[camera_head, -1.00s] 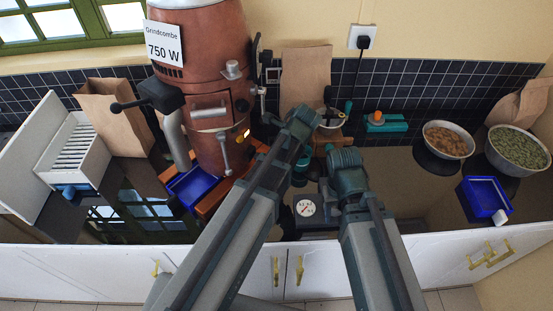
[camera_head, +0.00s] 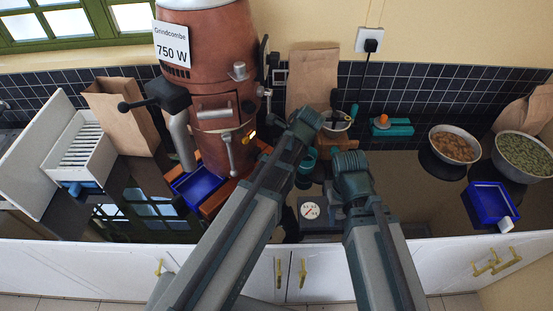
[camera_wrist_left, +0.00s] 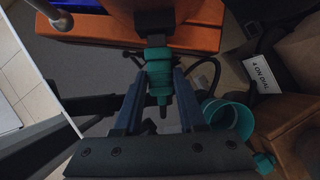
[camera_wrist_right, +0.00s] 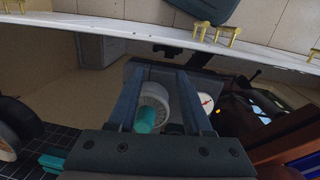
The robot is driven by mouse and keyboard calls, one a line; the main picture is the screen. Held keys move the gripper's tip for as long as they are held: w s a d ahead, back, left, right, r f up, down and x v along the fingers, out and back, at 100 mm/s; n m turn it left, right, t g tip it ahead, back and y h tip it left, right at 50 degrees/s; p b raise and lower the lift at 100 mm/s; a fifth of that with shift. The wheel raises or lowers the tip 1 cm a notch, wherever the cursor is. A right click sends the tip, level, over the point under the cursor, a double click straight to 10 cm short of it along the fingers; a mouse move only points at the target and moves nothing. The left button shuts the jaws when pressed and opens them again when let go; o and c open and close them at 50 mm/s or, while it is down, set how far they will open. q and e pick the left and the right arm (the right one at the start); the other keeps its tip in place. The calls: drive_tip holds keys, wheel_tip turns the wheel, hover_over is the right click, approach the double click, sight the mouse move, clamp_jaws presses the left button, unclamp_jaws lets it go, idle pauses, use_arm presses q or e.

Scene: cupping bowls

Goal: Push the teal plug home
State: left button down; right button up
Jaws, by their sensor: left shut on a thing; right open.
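The ridged teal plug (camera_wrist_left: 158,72) is between the fingers of my left gripper (camera_wrist_left: 160,88) in the left wrist view, held shut. Its far end meets a dark block (camera_wrist_left: 154,42) on the orange-brown body; how deep it sits I cannot tell. A dark stub shows at its near end. My right gripper (camera_wrist_right: 159,76) is open in the right wrist view. A white ribbed round thing (camera_wrist_right: 155,92) and a teal cylinder (camera_wrist_right: 145,119) show between its fingers, apparently beyond them. In the head view my arms hide the plug and most of both grippers.
The copper grinder (camera_head: 205,75) stands behind my left arm, with a blue bin (camera_head: 197,185) at its base. A teal cup (camera_wrist_left: 230,117) is right of the plug. A dial device (camera_head: 309,211) sits between my arms. Bowls (camera_head: 454,144) and another blue bin (camera_head: 490,203) stand right.

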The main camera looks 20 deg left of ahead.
use_arm(q)
drive_tip(key=shift+w+a, duration=0.1)
drive_tip(key=shift+a, duration=0.55)
drive_tip(key=shift+a, duration=0.3)
drive_tip(key=shift+c, duration=2)
unclamp_jaws()
drive_tip(key=shift+w, duration=0.1)
drive_tip(key=p+v, duration=1.2)
drive_tip(key=v, duration=0.1)
drive_tip(key=shift+d+r, duration=0.2)
drive_tip(key=shift+r, duration=0.15)
